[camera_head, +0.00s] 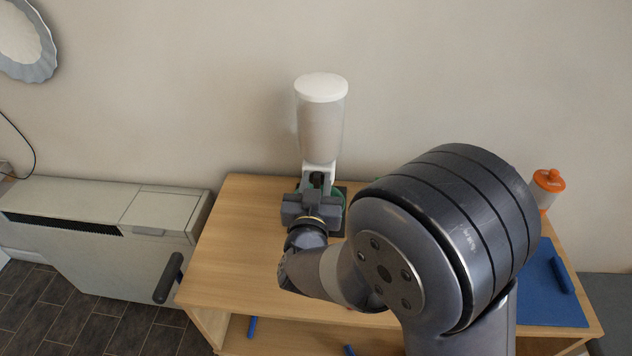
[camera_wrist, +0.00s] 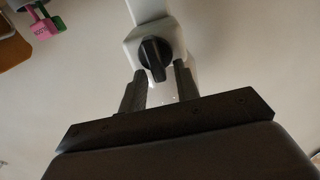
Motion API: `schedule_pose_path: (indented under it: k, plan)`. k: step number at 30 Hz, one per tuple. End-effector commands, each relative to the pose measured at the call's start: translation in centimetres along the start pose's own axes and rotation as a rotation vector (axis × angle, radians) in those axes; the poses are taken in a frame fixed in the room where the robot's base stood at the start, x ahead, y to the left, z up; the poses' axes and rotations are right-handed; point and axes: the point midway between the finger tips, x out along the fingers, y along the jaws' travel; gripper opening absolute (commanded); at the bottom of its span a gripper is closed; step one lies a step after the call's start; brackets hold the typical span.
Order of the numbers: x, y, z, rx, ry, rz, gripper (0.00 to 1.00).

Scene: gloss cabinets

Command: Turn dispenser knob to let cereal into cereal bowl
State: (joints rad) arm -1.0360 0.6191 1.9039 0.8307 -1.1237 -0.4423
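The cereal dispenser (camera_head: 321,125) stands upright at the back of the wooden table, with a white lid and a clear body. Its white neck also shows in the wrist view (camera_wrist: 137,42). The black knob (camera_wrist: 155,55) is on the front of the neck, with its grip bar near upright. My gripper (camera_wrist: 158,84) is open, with its two fingers apart just below and in front of the knob. It also shows in front of the dispenser's base in the head view (camera_head: 317,182). A green rounded thing (camera_head: 337,194), perhaps the cereal bowl, is mostly hidden behind my gripper.
A bottle with an orange cap (camera_head: 548,180) and a blue mat (camera_head: 545,295) are on the table's right side. A pale cabinet (camera_head: 110,240) stands left of the table (camera_head: 230,260). The table's left part is clear. A wall is close behind.

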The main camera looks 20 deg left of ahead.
Motion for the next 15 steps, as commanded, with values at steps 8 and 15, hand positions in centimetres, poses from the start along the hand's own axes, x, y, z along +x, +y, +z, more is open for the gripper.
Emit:
schedule_pose_path:
  k: [8,15]
  plan:
    - [-0.02,0.01,0.07,0.001,-0.001,0.0,0.07]
    - [-0.02,0.11,0.33,0.046,-0.001,0.0,0.07]
